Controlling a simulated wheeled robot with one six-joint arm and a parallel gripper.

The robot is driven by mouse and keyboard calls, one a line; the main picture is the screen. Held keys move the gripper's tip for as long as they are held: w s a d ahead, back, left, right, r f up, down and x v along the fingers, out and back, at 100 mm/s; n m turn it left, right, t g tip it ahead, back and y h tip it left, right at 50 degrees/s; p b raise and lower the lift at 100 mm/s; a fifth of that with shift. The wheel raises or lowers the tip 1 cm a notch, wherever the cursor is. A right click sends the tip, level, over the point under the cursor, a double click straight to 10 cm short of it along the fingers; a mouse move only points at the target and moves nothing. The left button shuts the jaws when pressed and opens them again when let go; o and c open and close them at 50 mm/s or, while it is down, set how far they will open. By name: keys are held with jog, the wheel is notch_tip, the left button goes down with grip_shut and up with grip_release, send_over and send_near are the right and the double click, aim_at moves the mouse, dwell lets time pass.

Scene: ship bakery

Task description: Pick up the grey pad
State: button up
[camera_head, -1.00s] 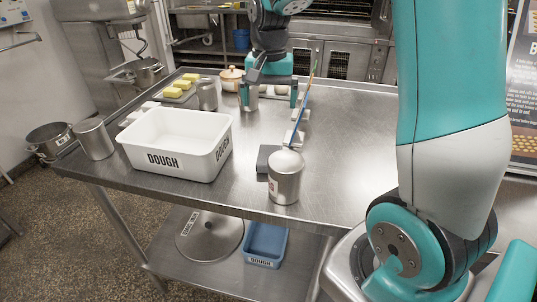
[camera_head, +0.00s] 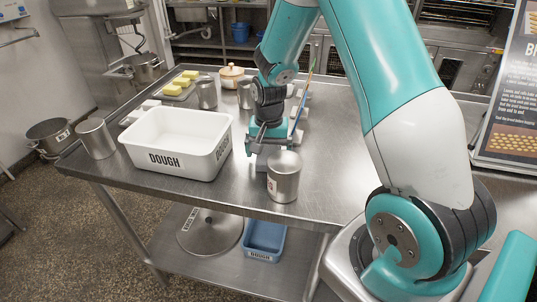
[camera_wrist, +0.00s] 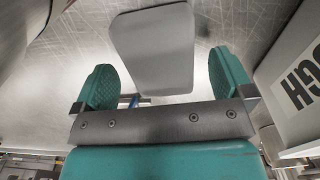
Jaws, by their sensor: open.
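The grey pad (camera_wrist: 153,45) shows in the wrist view as a smooth, rounded block on the steel table, ahead of and between my two green fingers. My gripper (camera_wrist: 165,82) is open with nothing in it; the fingers stand on either side of the pad's near end, apart from it. In the head view my gripper (camera_head: 268,148) is low over the table, just behind the metal can (camera_head: 284,177). There the pad is mostly hidden by the gripper and the can.
The white DOUGH tub (camera_head: 180,158) stands close left of my gripper; its wall shows at the right in the wrist view (camera_wrist: 295,85). A blue stick (camera_head: 298,115) lies just behind. The right table is clear.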

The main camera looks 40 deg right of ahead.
aim_at(269, 153)
jog(key=shift+f, duration=0.7)
jog(key=c, duration=1)
jog(key=shift+r, duration=0.1)
notch_tip(269, 153, up, 20)
jog(key=b, duration=0.1)
jog(key=shift+b, duration=0.35)
